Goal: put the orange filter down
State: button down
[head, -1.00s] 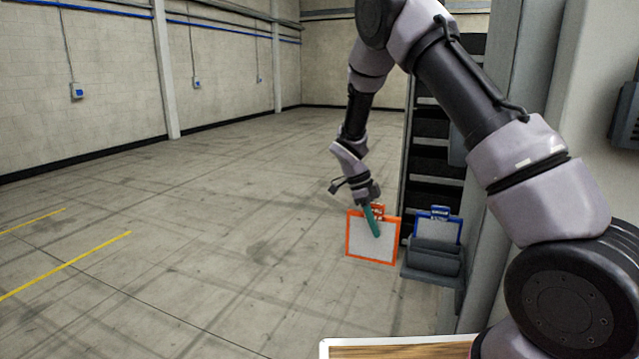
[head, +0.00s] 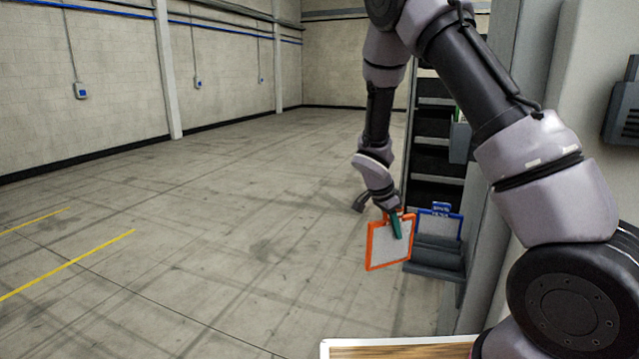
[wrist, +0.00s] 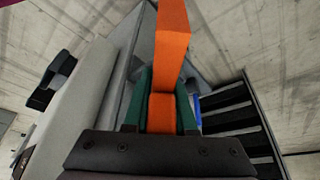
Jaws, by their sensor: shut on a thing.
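The orange filter (head: 378,246) is a flat panel with an orange frame and a pale grey face. In the head view it hangs from my gripper (head: 396,226), upright and slightly tilted, left of the grey holder. In the wrist view my gripper (wrist: 161,112) has its green fingers shut on the orange filter (wrist: 172,45), which is seen edge-on. The filter overlaps the holder's left side in the head view; I cannot tell whether they touch.
A blue-framed filter (head: 453,224) stands in the grey holder (head: 436,262) on the right. A dark slatted rack (head: 432,125) is behind it. A wood-topped surface (head: 400,350) is at the bottom. Open floor (head: 220,230) lies to the left.

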jog(key=d+f+n+t+y, duration=0.1)
jog(key=d+n+y, duration=0.3)
jog(key=n, duration=0.9)
jog(key=shift+s+d+n+t, duration=0.3)
jog(key=shift+d+t, duration=0.6)
jog(key=shift+d, duration=0.95)
jog(key=shift+f, duration=0.1)
